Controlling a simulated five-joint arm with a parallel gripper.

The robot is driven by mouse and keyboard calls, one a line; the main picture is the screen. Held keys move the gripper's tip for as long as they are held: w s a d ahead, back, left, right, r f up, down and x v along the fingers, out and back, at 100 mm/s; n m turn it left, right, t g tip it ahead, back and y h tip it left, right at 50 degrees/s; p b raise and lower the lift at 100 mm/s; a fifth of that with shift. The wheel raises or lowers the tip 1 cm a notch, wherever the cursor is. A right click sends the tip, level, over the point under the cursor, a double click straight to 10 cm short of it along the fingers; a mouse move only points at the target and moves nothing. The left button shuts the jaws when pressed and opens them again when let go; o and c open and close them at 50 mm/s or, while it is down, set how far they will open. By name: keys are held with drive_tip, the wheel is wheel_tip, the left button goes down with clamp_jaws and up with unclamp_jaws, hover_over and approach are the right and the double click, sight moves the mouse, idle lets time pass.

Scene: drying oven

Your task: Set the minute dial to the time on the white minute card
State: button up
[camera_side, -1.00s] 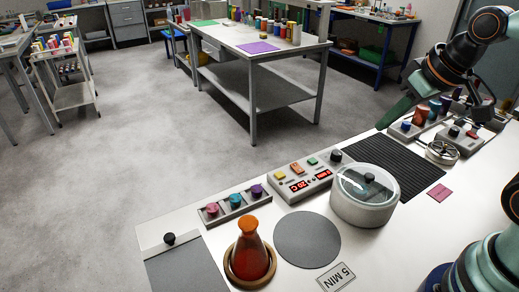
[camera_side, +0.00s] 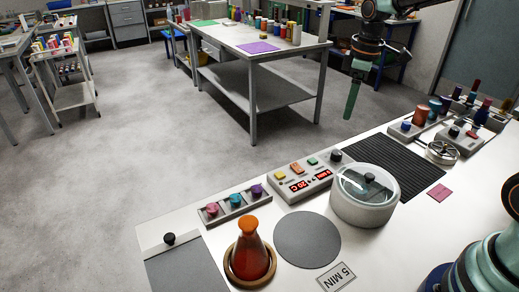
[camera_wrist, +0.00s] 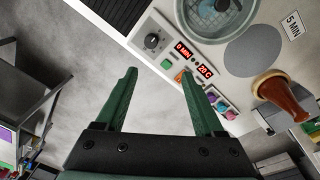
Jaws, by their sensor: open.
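The minute dial, a black knob (camera_side: 336,155), sits at the far right end of the grey control panel (camera_side: 301,180). It also shows in the wrist view (camera_wrist: 152,41), beyond my fingertips, with a red display (camera_wrist: 183,49) reading 0 MIN beside it. The white minute card (camera_side: 337,277) reads 5 MIN and lies flat near the front of the bench; it also shows in the wrist view (camera_wrist: 293,25). My gripper (camera_side: 350,115) hangs above and behind the panel with green fingers pointing down. In the wrist view my gripper (camera_wrist: 159,76) is open and empty, apart from the dial.
A lidded glass-topped pot (camera_side: 364,196) stands just right of the panel. An orange flask (camera_side: 250,250) stands on a ring in front, beside a grey disc (camera_side: 307,240). Another display (camera_wrist: 205,70) reads 20 C. A black ribbed mat (camera_side: 397,168) and more devices lie to the right.

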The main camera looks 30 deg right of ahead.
drive_tip(key=n+g, duration=0.1)
drive_tip(key=n, duration=0.1)
hover_over(337, 152)
wheel_tip(337, 152, down, 4)
wheel_tip(337, 152, down, 13)
drive_tip(key=shift+r, duration=0.1)
clamp_jaws()
